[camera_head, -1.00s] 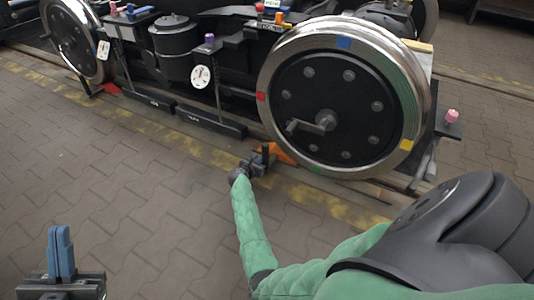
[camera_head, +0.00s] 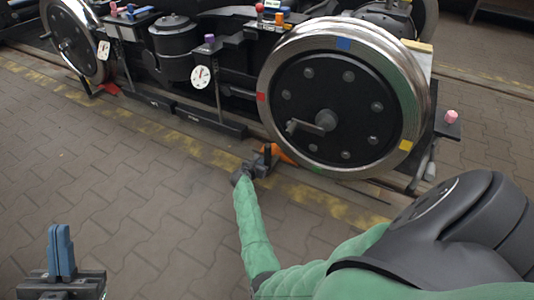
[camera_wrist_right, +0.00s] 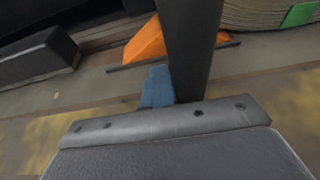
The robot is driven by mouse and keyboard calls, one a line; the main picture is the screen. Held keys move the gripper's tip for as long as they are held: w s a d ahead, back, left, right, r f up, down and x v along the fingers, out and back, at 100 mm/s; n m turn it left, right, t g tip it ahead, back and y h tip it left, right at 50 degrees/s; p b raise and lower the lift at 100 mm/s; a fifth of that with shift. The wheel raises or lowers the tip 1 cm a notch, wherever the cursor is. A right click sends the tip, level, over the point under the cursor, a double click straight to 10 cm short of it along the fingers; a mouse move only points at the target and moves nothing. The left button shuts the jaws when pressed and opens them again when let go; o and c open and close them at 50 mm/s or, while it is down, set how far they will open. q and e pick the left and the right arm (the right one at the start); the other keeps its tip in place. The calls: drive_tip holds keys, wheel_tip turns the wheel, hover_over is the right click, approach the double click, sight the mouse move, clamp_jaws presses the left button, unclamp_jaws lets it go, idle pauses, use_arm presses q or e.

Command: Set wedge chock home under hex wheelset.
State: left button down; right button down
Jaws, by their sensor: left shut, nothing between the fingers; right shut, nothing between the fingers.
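An orange wedge chock (camera_head: 281,155) lies on the rail beside the lower left of the large near wheel (camera_head: 326,110), which has a ring of bolts and coloured marks. It also shows in the right wrist view (camera_wrist_right: 146,42), on a thin dark strip, partly behind a dark bar. My right gripper (camera_head: 262,163) is low at the chock's left end; its blue fingertip (camera_wrist_right: 158,86) is just short of the orange body in the wrist view. Whether it touches is unclear. It holds nothing. My left gripper (camera_head: 61,250) is shut and empty, upright at the lower left, far from the chock.
A smaller-looking wheel (camera_head: 72,38) with a red chock (camera_head: 108,89) stands at the far left. A round dial gauge (camera_head: 201,77) and dark blocks (camera_head: 212,123) line the bogie's side. The paved floor (camera_head: 130,190) in front is clear.

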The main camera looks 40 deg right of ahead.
drive_tip(key=shift+s+d+f, duration=0.1)
drive_tip(key=shift+s+d, duration=0.1)
drive_tip(key=shift+s, duration=0.3)
idle(0.3)
drive_tip(key=shift+w+a+f, duration=0.1)
drive_tip(key=shift+w+a, duration=0.2)
drive_tip(key=shift+w, duration=0.25)
drive_tip(key=shift+w+a+b, duration=0.25)
drive_tip(key=shift+w+b, duration=0.2)
drive_tip(key=shift+w, duration=0.2)
drive_tip(key=shift+w+a+b, duration=0.2)
drive_tip(key=shift+w+b, duration=0.25)
drive_tip(key=shift+w, duration=0.15)
drive_tip(key=shift+r, duration=0.2)
